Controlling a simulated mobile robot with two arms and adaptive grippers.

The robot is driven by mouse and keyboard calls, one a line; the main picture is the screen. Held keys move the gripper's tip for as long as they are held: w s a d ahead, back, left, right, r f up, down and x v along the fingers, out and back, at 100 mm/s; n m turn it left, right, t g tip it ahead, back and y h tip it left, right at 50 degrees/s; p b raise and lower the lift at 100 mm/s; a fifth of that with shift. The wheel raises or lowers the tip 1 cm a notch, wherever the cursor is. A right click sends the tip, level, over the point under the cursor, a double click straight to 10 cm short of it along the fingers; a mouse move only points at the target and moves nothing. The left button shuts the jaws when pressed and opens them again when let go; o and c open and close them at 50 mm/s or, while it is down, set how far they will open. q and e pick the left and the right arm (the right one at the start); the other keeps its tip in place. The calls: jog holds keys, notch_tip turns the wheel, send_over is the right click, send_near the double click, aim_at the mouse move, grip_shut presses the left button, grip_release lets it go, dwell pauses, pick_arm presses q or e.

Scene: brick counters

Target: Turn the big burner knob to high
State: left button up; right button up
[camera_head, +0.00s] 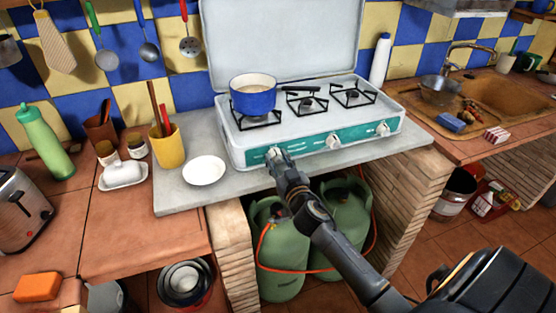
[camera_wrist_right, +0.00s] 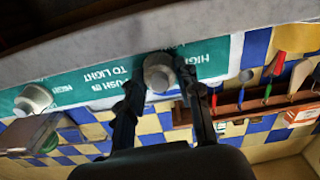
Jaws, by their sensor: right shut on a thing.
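The white camping stove (camera_head: 300,110) stands on a grey slab with its lid raised. Its teal front panel has three white knobs: left, middle (camera_head: 333,141) and right (camera_head: 383,129). My right gripper (camera_head: 277,157) reaches up from below to the left knob and largely hides it. In the right wrist view, upside down, this burner knob (camera_wrist_right: 158,72) sits between the two fingers of my right gripper (camera_wrist_right: 160,92), which is shut on it. Labels "HIGH" and "PUSH TO LIGHT" show upside down beside it. The knob's exact angle cannot be told. My left gripper is out of view.
A blue pot (camera_head: 253,98) stands on the left burner. A white saucer (camera_head: 204,171) and a yellow utensil cup (camera_head: 168,148) are left of the stove. Green gas bottles (camera_head: 279,262) with an orange hose stand below.

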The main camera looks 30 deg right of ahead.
jog(key=n, duration=0.8)
jog(key=shift+n+p, duration=0.3)
jog(key=shift+p, duration=0.1)
jog(key=n, duration=0.4)
jog(key=shift+n, duration=0.3)
jog(key=shift+a+n+p, duration=0.1)
jog(key=shift+n+p, duration=0.2)
jog(key=shift+n, duration=1.6)
jog(key=shift+f, duration=0.1)
